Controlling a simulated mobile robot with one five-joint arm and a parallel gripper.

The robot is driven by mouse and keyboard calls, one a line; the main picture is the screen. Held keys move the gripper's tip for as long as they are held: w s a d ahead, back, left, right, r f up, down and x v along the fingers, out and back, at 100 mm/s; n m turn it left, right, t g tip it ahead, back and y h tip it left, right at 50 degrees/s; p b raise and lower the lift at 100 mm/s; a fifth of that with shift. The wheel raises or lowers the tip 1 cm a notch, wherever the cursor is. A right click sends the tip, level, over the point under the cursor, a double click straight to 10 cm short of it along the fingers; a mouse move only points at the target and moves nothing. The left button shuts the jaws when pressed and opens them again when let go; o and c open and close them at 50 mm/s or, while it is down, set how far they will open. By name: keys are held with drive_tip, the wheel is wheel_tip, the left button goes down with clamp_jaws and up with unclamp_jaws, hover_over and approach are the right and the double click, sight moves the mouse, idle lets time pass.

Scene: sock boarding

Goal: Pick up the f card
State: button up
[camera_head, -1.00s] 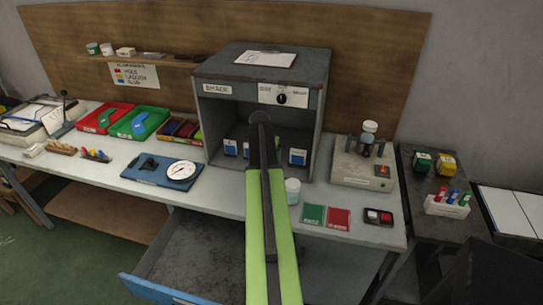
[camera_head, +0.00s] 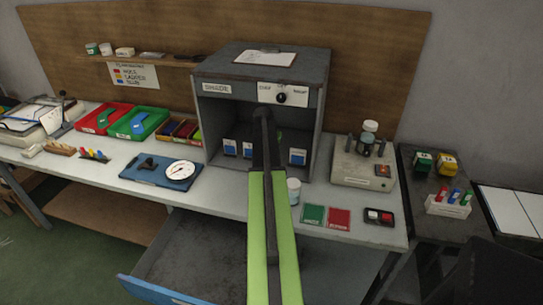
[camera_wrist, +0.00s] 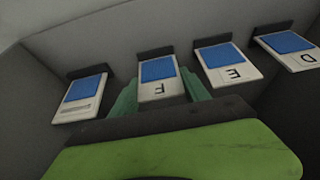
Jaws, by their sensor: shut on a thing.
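The F card (camera_wrist: 157,70), white with a blue patch, stands in a dark holder in the wrist view. My gripper (camera_wrist: 159,89) has its green fingers on either side of the F card and is shut on it. In the head view other cards show on both sides of my arm, inside the grey booth (camera_head: 213,72).
The booth's side walls and roof enclose the cards closely. A white jar (camera_head: 293,191), a green card (camera_head: 313,215) and a red card (camera_head: 338,219) are on the bench in front. A dial gauge board (camera_head: 150,177) lies to the left. An open drawer (camera_head: 160,291) juts out below.

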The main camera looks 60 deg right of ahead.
drive_tip(key=shift+a+r+p, duration=0.2)
drive_tip(key=shift+r+p, duration=0.1)
drive_tip(key=s+a+r+p, duration=0.4)
drive_tip(key=a+r+p, duration=0.3)
drive_tip(key=a, duration=0.6)
drive_tip(key=shift+r, duration=0.2)
